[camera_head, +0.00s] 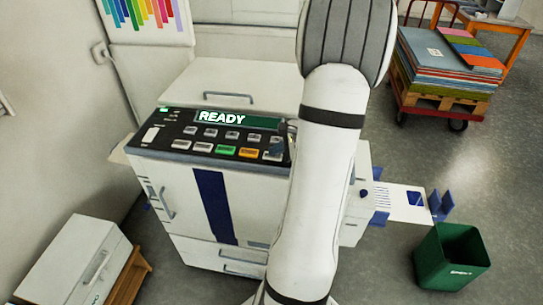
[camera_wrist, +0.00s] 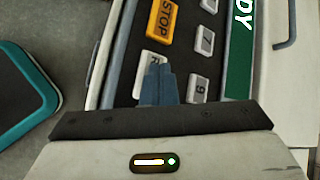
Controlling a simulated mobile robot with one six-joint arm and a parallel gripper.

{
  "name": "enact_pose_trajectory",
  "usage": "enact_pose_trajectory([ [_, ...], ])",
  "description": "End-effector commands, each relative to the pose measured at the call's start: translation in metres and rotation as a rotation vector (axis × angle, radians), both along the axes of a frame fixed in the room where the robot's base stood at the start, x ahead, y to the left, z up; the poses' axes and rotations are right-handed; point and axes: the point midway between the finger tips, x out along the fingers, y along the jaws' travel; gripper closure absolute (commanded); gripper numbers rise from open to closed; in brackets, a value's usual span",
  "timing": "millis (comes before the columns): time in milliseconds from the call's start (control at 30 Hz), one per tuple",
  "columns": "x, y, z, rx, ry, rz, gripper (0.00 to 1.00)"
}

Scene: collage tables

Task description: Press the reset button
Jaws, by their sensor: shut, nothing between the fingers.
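The copier's control panel (camera_head: 175,137) has rows of buttons under a green display (camera_head: 236,118) that reads READY. In the wrist view, a pale button (camera_wrist: 143,65) whose label starts with R sits beside the orange STOP button (camera_wrist: 163,20); the rest of its label is hidden by my fingers. This matches the pale button (camera_head: 272,155) right of the orange one in the head view. My gripper (camera_wrist: 158,72) is shut and empty, its fingertips overlapping the R button in view. I cannot tell whether they touch it. In the head view my arm mostly hides the gripper.
Number keys (camera_wrist: 204,41) lie close to the fingertips. A green bin (camera_head: 450,258) stands on the floor at right, below a side tray (camera_head: 405,203). A cart with stacked boards (camera_head: 450,60) is at back right. A white box (camera_head: 75,265) is at front left.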

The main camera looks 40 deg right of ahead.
Motion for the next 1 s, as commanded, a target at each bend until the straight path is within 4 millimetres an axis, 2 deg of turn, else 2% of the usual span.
enact_pose_trajectory([
  [333, 0.0, 0.0, 0.014, 0.0, 0.001, 0.001, 1.0],
  [767, 0.0, 0.0, 0.018, 0.0, 0.0, 0.0, 1.0],
  [1000, 0.0, 0.0, 0.041, -0.002, -0.001, 0.001, 1.0],
])
